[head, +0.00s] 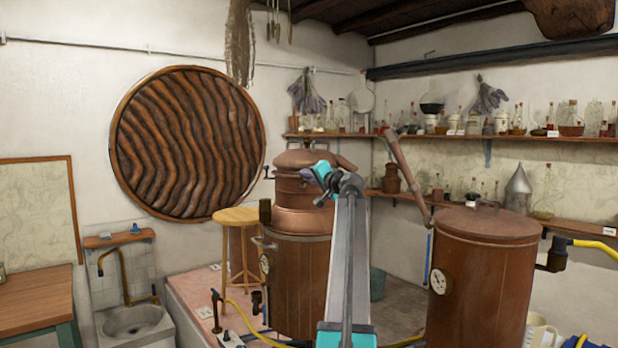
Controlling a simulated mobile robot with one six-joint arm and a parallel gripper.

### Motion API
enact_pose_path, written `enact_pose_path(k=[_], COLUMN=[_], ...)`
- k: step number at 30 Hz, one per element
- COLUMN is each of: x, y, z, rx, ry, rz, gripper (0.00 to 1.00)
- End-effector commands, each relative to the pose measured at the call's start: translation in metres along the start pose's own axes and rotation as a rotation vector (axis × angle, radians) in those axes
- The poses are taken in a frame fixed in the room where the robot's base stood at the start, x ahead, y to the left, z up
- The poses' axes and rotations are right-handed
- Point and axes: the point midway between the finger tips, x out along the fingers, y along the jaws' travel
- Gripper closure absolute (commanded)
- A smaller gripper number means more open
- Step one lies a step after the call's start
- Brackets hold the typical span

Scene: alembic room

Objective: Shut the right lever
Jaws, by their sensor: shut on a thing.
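The copper still (297,222) stands left of centre, with a domed copper head on a wood-clad body. A small dark lever (268,172) sticks out at the left of its head. My gripper (316,183), with teal parts, is at the right front of the head, at the end of my raised arm. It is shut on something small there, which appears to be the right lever. The fingers and wrist hide most of that lever, so its angle cannot be told.
A slanting copper pipe (408,168) rises between the vessels. A wooden stool (238,217) stands behind the still. Shelves (540,139) of bottles line the right wall.

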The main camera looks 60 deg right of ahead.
Motion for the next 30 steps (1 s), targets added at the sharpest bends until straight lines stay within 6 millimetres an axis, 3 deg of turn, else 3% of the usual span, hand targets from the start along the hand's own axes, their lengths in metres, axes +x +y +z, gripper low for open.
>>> enact_pose_path(k=[30], x=[-0.0002], y=[-0.0084], z=[0.008], rx=[0.0], ry=[0.207], rz=[0.138], gripper=[1.0])
